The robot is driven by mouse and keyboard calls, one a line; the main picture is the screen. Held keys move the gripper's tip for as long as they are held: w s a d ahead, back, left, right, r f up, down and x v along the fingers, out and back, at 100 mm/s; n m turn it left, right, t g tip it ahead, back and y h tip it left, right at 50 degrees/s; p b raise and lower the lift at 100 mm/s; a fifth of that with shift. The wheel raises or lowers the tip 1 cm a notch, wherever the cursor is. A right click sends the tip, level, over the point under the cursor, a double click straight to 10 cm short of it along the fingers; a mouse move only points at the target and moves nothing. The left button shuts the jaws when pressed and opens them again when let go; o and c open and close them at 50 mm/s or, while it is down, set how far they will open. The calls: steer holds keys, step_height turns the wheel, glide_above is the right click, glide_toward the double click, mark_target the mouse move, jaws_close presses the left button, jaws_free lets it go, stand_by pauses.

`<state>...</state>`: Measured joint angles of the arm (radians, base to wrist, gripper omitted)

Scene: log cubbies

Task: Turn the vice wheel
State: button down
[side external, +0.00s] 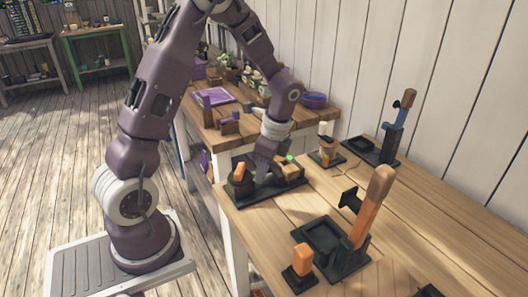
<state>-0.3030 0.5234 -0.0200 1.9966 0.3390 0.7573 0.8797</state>
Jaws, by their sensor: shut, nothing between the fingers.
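My gripper (263,178) is shut and empty, pointing down over a low black-based fixture (262,193) at the left end of the near wooden table. The fixture carries an orange block (240,171) on its left and a wooden block (290,172) with a small green spot on its right. The fingertips are between these two parts; I cannot tell whether they touch anything. No wheel is clearly recognisable, and my gripper may hide part of the fixture.
A black tray-like fixture with a tall orange handle (373,208) stands to the right, beside a small orange block (302,259). A blue lever with wooden grip (402,116) stands farther back. A back table holds a purple tray (212,95). The right tabletop has free room.

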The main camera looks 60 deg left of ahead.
mark_target(246, 180)
steer(key=w+r+n, duration=0.2)
steer(key=w+r, duration=0.1)
steer(key=r, duration=0.6)
steer(key=s+a+f, duration=0.1)
steer(key=f, duration=0.2)
steer(key=s+a+f, duration=0.1)
steer(key=f, duration=0.2)
steer(key=s+a+f, duration=0.1)
steer(key=s+f, duration=0.1)
steer(key=f, duration=0.1)
steer(key=shift+s+f, duration=0.1)
steer(key=shift+f, duration=0.15)
steer(key=shift+s+a, duration=0.25)
steer(key=shift+s, duration=0.05)
